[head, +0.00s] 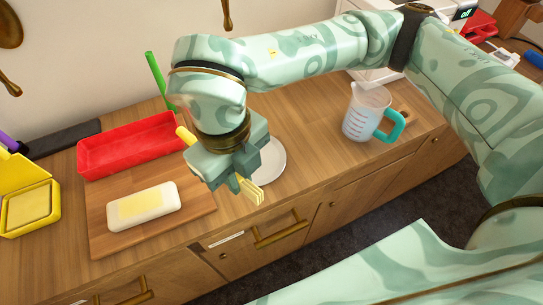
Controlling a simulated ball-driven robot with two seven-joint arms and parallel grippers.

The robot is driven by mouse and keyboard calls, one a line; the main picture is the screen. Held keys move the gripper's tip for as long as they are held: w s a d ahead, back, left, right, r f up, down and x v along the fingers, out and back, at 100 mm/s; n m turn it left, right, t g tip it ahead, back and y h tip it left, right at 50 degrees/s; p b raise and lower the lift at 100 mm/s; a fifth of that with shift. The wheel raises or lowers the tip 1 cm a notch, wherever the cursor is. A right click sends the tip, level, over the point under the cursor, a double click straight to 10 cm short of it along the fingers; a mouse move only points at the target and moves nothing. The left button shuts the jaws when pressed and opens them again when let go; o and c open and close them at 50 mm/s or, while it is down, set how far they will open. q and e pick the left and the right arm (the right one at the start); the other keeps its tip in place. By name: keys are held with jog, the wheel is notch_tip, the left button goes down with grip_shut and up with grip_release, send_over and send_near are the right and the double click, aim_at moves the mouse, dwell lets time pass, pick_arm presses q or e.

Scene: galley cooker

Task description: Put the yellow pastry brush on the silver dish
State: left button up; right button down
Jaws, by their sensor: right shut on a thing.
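My right gripper (236,182) is shut on the yellow pastry brush (251,193). The brush's pale bristle end sticks out at the lower right of the gripper, and its handle end shows at the upper left; the middle is hidden. The silver dish (274,166) is on the wooden counter, behind and to the right of the gripper, which hides its left part. The brush head appears in front of the dish's near left edge, held up over the counter's front area. My left gripper is not in view.
A wooden board (104,215) with a white dish (143,208) of something yellow lies left of the gripper. A red tray (128,146) stands behind it. A measuring jug (368,112) stands right of the silver dish. The counter between dish and jug (312,140) is clear.

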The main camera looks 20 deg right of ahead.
aim_at(273, 174)
jog(key=w+d+f, duration=0.2)
jog(key=w+d+f+b, duration=0.1)
jog(key=d+f, duration=0.1)
jog(key=d, duration=0.1)
jog(key=w+d+f+b, duration=0.1)
jog(key=w+d+f, duration=0.1)
jog(key=shift+w+d+f, duration=0.25)
jog(key=shift+w+f, duration=0.1)
jog(key=shift+f, duration=0.05)
jog(key=shift+w+d+f, duration=0.1)
jog(key=shift+d+f, duration=0.05)
jog(key=shift+f, duration=0.1)
jog(key=f+b, duration=0.1)
jog(key=f, duration=0.2)
jog(key=d+f+b, duration=0.1)
jog(key=shift+w+f+b, duration=0.3)
jog(key=shift+w+f, duration=0.1)
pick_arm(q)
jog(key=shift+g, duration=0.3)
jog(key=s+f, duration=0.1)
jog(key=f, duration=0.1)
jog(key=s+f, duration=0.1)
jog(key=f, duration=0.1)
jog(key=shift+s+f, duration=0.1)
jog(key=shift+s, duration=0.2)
pick_arm(e)
jog(key=shift+r, duration=0.2)
jog(key=shift+s, duration=0.1)
